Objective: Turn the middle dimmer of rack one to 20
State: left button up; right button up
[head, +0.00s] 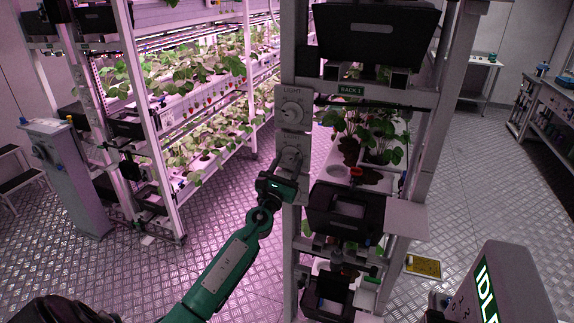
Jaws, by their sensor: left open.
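Rack one (427,130) stands in the middle of the head view, with a green RACK 1 sign (351,90). On its left post is a pale LIGHT panel with a round upper dimmer (292,110). Below it is another dimmer (290,157), partly hidden by my left gripper. I take this lower one as the middle dimmer; its setting cannot be read. My left gripper (287,170) is open, right at this dimmer; whether its fingers touch the knob I cannot tell. My right gripper is not in view.
Strawberry plants (365,135) and a black bin (346,210) sit in rack one. Another plant rack (160,120) and a grey pedestal (70,180) stand at the left. A grey unit reading IDLE (515,285) is at the lower right. Floor between the racks is clear.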

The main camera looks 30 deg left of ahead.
pick_arm(q)
jog(key=c, duration=1)
